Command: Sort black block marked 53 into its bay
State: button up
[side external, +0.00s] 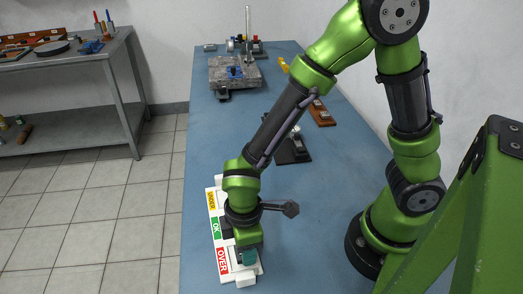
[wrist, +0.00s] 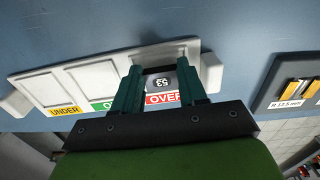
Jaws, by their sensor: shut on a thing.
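The white sorting tray (side external: 213,203) lies near the front left edge of the blue table, with bays labelled UNDER, OK and OVER. It also shows in the wrist view (wrist: 90,75), where the UNDER and OK bays look empty. My gripper (side external: 247,258) points down at the OVER end of the tray. In the wrist view my gripper (wrist: 160,72) is shut on the black block marked 53 (wrist: 160,82), with a teal finger on each side. The block is at the OVER bay, just behind the red label. I cannot tell whether it touches the bay floor.
A dark board with yellow pieces (wrist: 298,92), labelled R 12.5 mm, lies right of the tray in the wrist view. A black stand (side external: 292,150), a brown wooden block (side external: 321,114) and a granite plate (side external: 222,72) sit farther back. Blue table (side external: 300,215) is clear right of the tray.

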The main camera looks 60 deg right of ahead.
jog(key=shift+f, duration=0.1)
dwell(0.3)
jog(key=o, duration=1.2)
jog(key=shift+c, duration=0.2)
jog(key=c, duration=0.5)
jog(key=shift+o, duration=0.2)
